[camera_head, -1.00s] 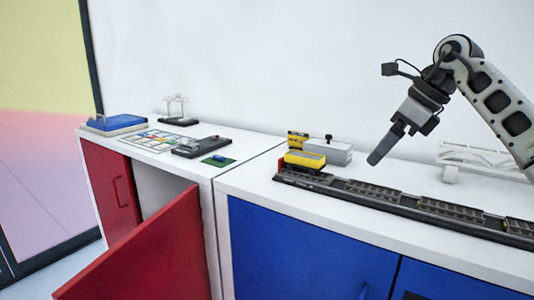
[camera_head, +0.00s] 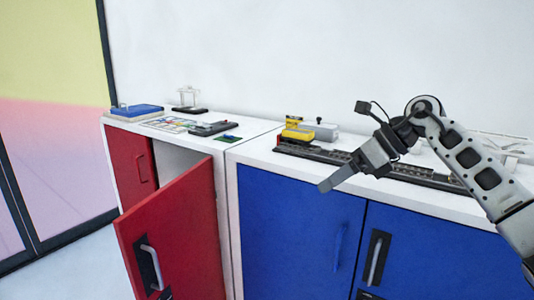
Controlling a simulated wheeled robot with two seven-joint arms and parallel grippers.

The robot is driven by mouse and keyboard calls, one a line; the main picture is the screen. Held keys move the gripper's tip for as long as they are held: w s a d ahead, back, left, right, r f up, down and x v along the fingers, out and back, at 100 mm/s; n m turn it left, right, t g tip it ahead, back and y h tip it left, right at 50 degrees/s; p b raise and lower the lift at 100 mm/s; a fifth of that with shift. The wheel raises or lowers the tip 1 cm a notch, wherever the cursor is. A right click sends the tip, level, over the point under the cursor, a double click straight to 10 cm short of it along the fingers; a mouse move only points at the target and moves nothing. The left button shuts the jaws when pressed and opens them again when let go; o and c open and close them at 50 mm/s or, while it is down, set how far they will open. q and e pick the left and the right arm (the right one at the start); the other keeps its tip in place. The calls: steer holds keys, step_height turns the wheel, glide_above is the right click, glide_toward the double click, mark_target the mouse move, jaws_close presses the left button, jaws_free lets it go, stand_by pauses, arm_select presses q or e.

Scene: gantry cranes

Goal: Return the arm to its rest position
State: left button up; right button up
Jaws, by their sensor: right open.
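My right gripper (camera_head: 343,176) shows at the right of the head view, in front of the blue cabinet's top edge. Its fingers point down and left, and it looks empty. Seen side-on, the gap between the fingers is hard to make out. My right arm (camera_head: 470,155) comes in from the right edge and covers part of the long black track (camera_head: 405,168). My left gripper is out of view.
A red cabinet (camera_head: 127,172) stands at left, its red door (camera_head: 183,235) swung open into the room. The blue cabinet (camera_head: 290,230) is shut. A yellow block (camera_head: 298,134), a grey box (camera_head: 322,132) and a blue tray (camera_head: 136,111) stand on the tops.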

steer(key=s+a+f+m+t+y, duration=0.1)
steer(key=s+a+f+m+y, duration=0.25)
steer(key=a+y, duration=0.2)
steer(key=s+a+f+m+t+y, duration=0.1)
steer(key=s+a+f+m+y, duration=0.25)
steer(key=a+f, duration=0.2)
steer(key=s+d+f+m+t+h, duration=0.5)
steer(key=f+m, duration=0.3)
steer(key=m, duration=0.6)
steer(key=s+d+f+m+t+h, duration=0.2)
steer(key=f+m+t+h, duration=0.4)
steer(key=m, duration=0.8)
steer(key=s+d+f+m+g+h, duration=0.2)
steer(key=s+f+m, duration=0.3)
steer(key=s+f, duration=0.2)
steer(key=s+d+f+m+g+h, duration=0.2)
steer(key=s+f+m+g, duration=0.1)
steer(key=s+f, duration=0.4)
steer(key=shift+s+d+f+m, duration=0.35)
steer(key=shift+s+m, duration=0.55)
steer(key=shift+s, duration=0.35)
